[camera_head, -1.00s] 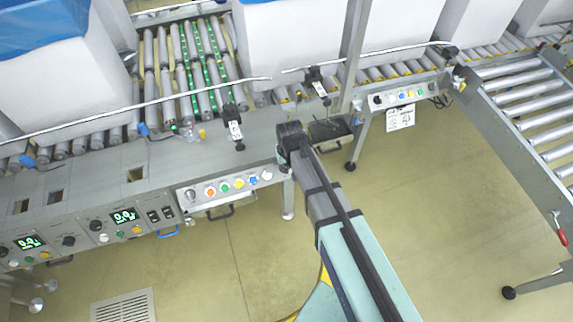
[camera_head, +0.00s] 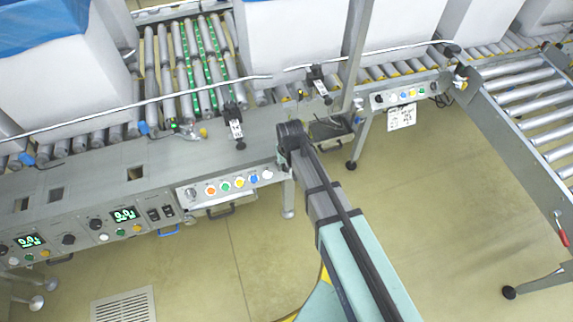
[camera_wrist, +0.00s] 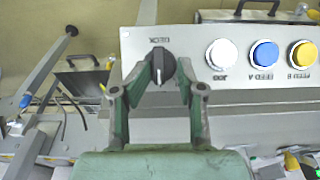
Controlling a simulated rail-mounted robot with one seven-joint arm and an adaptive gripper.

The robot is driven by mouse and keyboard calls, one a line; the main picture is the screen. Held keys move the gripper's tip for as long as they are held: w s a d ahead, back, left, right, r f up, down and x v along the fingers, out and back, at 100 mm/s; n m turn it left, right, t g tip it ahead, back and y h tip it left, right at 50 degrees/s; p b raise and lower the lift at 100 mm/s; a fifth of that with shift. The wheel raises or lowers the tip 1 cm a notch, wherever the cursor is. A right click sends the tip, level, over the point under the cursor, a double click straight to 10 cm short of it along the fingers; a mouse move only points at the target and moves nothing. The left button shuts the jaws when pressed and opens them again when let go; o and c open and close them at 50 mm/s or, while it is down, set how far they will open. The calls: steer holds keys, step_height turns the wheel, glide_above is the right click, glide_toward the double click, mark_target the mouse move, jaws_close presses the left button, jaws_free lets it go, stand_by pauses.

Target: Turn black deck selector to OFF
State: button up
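The black deck selector (camera_wrist: 162,66) is a round knob under the label DECK, which reads upside down in the wrist view. Its white pointer mark faces down in that view. My gripper (camera_wrist: 163,76) has its two green-grey fingers drawn in on either side of the knob, with little or no gap. In the head view my gripper (camera_head: 284,160) is at the right end of the button panel (camera_head: 225,197) and hides the selector. No OFF marking can be read.
Beside the selector are a white JOG button (camera_wrist: 221,55), a blue FEED A button (camera_wrist: 264,54) and a yellow FEED B button (camera_wrist: 302,55). Another dark knob (camera_head: 191,193) is at the panel's other end. White boxes (camera_head: 290,45) stand on the rollers behind.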

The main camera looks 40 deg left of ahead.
mark_target(288, 173)
step_height(288, 173, up, 12)
steer(key=s+d, duration=0.1)
steer(key=shift+d, duration=0.35)
steer(key=shift+f, duration=0.1)
stand_by(0.3)
steer(key=s+d+f+m+g+h, duration=0.1)
steer(key=d+f+m, duration=0.1)
steer(key=d+f, duration=1.1)
steer(key=s+d+f+m+g+h, duration=0.1)
steer(key=s+d+f+m+g, duration=0.15)
steer(key=d+f, duration=0.95)
steer(key=s+d+f+m+g, duration=0.2)
steer(key=s+d+f+m, duration=0.1)
steer(key=s+d, duration=0.6)
steer(key=s+d+f+m+g, duration=0.2)
steer(key=s+d, duration=0.8)
steer(key=d, duration=0.7)
steer(key=shift+s+f+m+y, duration=0.2)
steer(key=shift+f+m+y, duration=0.1)
steer(key=shift+f+m, duration=0.45)
steer(key=shift+d+f, duration=0.1)
